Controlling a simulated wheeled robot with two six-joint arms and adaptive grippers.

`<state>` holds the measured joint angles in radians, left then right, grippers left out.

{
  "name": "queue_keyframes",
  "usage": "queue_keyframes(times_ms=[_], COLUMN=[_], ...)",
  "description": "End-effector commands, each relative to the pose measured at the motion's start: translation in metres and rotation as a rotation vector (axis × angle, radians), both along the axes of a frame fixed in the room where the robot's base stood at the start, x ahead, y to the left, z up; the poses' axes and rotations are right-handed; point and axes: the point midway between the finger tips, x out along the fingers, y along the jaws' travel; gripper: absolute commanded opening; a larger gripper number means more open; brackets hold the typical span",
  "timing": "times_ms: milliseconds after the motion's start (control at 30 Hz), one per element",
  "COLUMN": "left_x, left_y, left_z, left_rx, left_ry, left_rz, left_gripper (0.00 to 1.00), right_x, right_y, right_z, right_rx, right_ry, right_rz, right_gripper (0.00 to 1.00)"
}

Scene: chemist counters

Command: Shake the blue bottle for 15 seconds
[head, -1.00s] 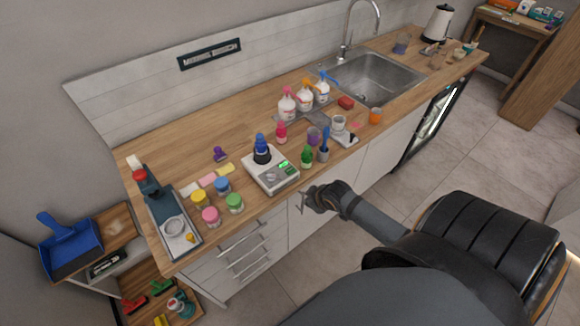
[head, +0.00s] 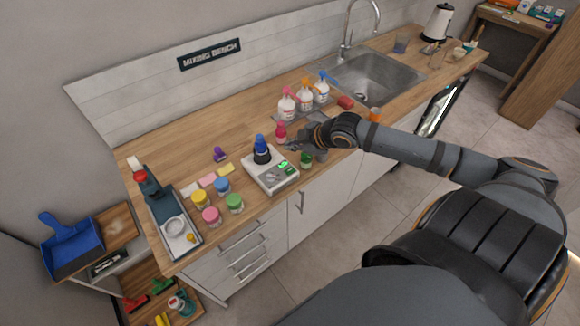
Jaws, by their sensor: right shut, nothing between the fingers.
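The blue bottle (head: 261,149), dark with a bright blue top, stands upright on the white scale (head: 272,174) with its green lit display. My right gripper (head: 294,147) is shut and empty. It is over the counter to the right of the blue bottle, apart from it, close to a pink bottle (head: 280,132) and above a green bottle (head: 306,159). My left gripper is not in view.
Three spray bottles (head: 305,98) stand behind the gripper. Several coloured jars (head: 222,186) and sticky notes lie left of the scale. A red sponge (head: 345,102) and the sink (head: 375,78) are further right. The wooden counter (head: 180,150) is clear at the back left.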

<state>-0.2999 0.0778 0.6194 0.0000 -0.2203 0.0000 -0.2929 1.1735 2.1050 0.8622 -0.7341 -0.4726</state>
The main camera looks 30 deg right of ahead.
Motion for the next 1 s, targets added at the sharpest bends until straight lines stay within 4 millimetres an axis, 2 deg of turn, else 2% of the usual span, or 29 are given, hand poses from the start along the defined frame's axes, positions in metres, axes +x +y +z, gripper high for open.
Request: queue_keyframes(times_ms=[600, 733, 1000], left_x=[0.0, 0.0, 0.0], left_y=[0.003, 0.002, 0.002], left_z=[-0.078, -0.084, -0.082], left_rx=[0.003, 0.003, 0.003], left_ry=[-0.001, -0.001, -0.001], left_rz=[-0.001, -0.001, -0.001], left_gripper=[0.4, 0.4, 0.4], right_x=[0.0, 0.0, 0.0], right_y=[0.0, 0.0, 0.0], right_z=[-0.081, -0.087, -0.086], right_rx=[0.001, 0.0, 0.0], right_ry=[0.0, -0.001, -0.001], right_rz=[-0.001, -0.001, -0.001], right_gripper=[0.0, 0.0, 0.0])
